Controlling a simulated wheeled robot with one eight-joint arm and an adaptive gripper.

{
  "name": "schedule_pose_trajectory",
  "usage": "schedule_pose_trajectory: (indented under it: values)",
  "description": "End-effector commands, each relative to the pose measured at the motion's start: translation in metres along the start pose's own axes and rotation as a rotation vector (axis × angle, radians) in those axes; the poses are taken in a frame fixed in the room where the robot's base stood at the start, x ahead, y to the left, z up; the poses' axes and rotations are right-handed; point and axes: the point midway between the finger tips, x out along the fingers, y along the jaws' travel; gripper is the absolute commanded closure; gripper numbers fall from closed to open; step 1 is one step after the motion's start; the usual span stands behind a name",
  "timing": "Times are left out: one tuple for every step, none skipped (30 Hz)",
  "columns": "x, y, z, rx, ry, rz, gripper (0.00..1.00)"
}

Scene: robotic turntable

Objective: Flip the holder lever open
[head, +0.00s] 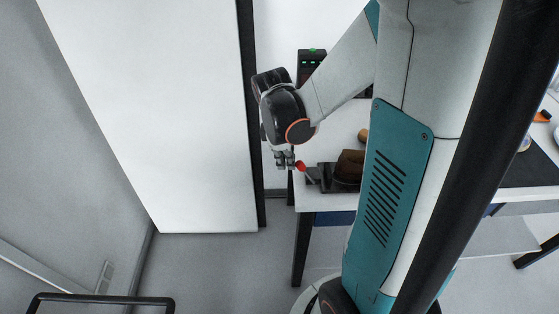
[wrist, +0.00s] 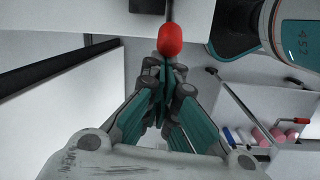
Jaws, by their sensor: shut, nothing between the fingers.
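The lever's red knob (head: 300,166) shows at the left end of the dark holder (head: 326,184), by the left edge of the table. In the wrist view the red knob (wrist: 170,41) sits just beyond my fingertips, with a thin rod running up from it toward a black part at the top edge. My gripper (head: 284,160) is just left of the knob, with its fingers closed together and empty. The fingers also show in the wrist view (wrist: 163,72). I cannot tell whether the fingertips touch the knob. A brown object (head: 349,166) sits at the holder; my arm hides what lies right of it.
The white table (head: 345,125) carries a black device with green lights (head: 311,62) at the back and a small tan round object (head: 363,135). A large white panel (head: 150,110) stands to the left. Open floor (head: 220,265) lies in front.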

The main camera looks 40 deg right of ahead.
Motion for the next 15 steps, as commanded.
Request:
schedule_pose_trajectory:
  values:
    - [-0.006, 0.001, 0.009, 0.011, 0.04, -0.007, 1.0]
    - [-0.008, 0.002, 0.011, 0.013, 0.066, -0.011, 1.0]
    - [-0.009, 0.003, 0.015, 0.015, 0.101, -0.015, 1.0]
    - [-0.01, 0.003, 0.018, 0.017, 0.126, -0.019, 1.0]
    - [-0.011, 0.004, 0.021, 0.017, 0.151, -0.023, 1.0]
    - [-0.013, 0.004, 0.025, 0.019, 0.184, -0.027, 1.0]
    - [-0.014, 0.005, 0.027, 0.02, 0.208, -0.031, 1.0]
    - [-0.014, 0.006, 0.03, 0.022, 0.231, -0.034, 1.0]
    - [-0.015, 0.006, 0.033, 0.022, 0.261, -0.038, 1.0]
    - [-0.016, 0.007, 0.036, 0.023, 0.282, -0.041, 1.0]
    - [-0.017, 0.007, 0.038, 0.025, 0.302, -0.044, 1.0]
    - [-0.017, 0.008, 0.042, 0.025, 0.329, -0.048, 1.0]
    - [-0.018, 0.008, 0.043, 0.026, 0.348, -0.051, 1.0]
    - [-0.018, 0.008, 0.046, 0.026, 0.365, -0.054, 1.0]
    - [-0.019, 0.009, 0.048, 0.026, 0.387, -0.057, 1.0]
